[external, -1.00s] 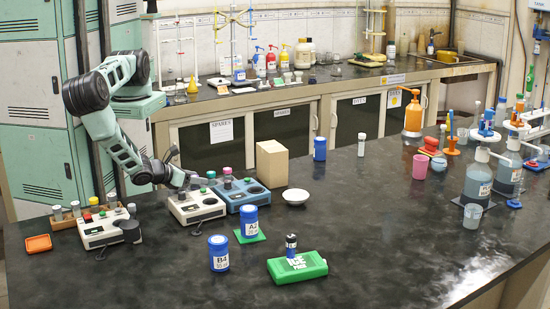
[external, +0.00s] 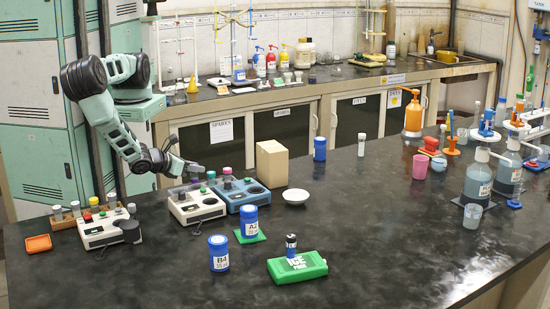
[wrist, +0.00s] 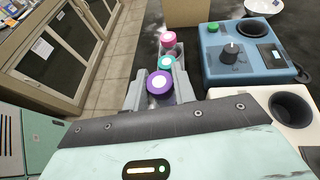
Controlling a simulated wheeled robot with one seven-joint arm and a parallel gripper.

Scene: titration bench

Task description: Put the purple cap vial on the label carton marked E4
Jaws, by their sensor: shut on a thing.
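The purple cap vial (wrist: 159,83) is between the fingers of my gripper (wrist: 158,91) in the wrist view, seen from above. My gripper is shut on it. In the external view my gripper (external: 193,166) is at the left, behind the bench instruments; the vial's body and base are hard to make out there. A plain brown carton (external: 271,163) stands right of the blue instrument. It shows at the top of the wrist view (wrist: 186,12). No E4 mark is readable on it.
A teal cap vial (wrist: 167,63) and a pink cap vial (wrist: 168,41) stand in line beyond the purple one. A blue instrument (external: 243,194) and a white one (external: 196,203) are close by. A white dish (external: 295,197) sits before the carton.

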